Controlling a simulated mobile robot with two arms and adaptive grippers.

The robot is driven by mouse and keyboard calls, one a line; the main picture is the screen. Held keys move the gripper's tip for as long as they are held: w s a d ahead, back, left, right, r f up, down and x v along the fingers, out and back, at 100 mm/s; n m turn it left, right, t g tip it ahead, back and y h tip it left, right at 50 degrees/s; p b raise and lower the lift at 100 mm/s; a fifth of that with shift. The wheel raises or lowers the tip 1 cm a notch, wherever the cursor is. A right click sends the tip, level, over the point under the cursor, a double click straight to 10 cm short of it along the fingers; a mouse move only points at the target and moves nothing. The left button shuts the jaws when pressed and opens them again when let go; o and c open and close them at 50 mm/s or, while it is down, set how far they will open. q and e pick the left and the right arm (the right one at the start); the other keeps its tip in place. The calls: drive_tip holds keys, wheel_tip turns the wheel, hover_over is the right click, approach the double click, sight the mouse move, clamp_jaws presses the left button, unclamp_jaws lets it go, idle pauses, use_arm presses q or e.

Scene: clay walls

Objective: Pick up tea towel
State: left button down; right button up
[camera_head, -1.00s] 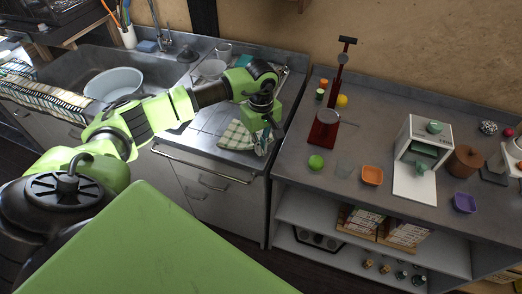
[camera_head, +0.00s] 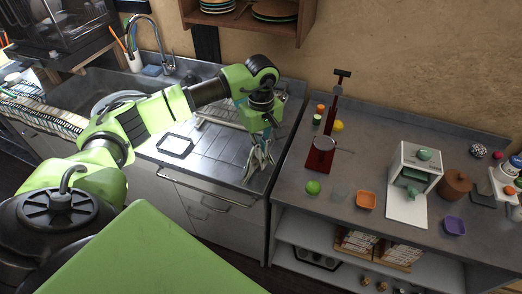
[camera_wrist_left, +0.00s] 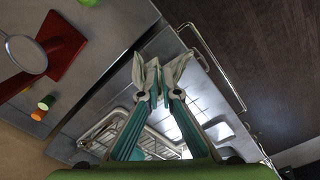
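The tea towel (camera_head: 258,160) is pale with a light green check and hangs bunched from my left gripper (camera_head: 265,138). It hangs in the air over the right part of the steel drainboard (camera_head: 213,155), close to the front edge. In the left wrist view the towel (camera_wrist_left: 152,75) is pinched between the tips of the teal fingers (camera_wrist_left: 167,98), and its folds stick out past them. My left gripper is shut on it. My right gripper is not in view.
A wire dish rack (camera_head: 218,122) stands behind the gripper. A black-rimmed square item (camera_head: 175,145) lies on the drainboard. The right counter holds a red stand (camera_head: 322,150), a green ball (camera_head: 313,187) and an orange bowl (camera_head: 366,200). A rail (camera_head: 205,187) runs along the counter front.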

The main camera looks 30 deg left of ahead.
use_arm(q)
wheel_tip(320, 180, up, 8)
drive_tip(key=p, duration=0.3)
drive_tip(key=shift+p, duration=0.3)
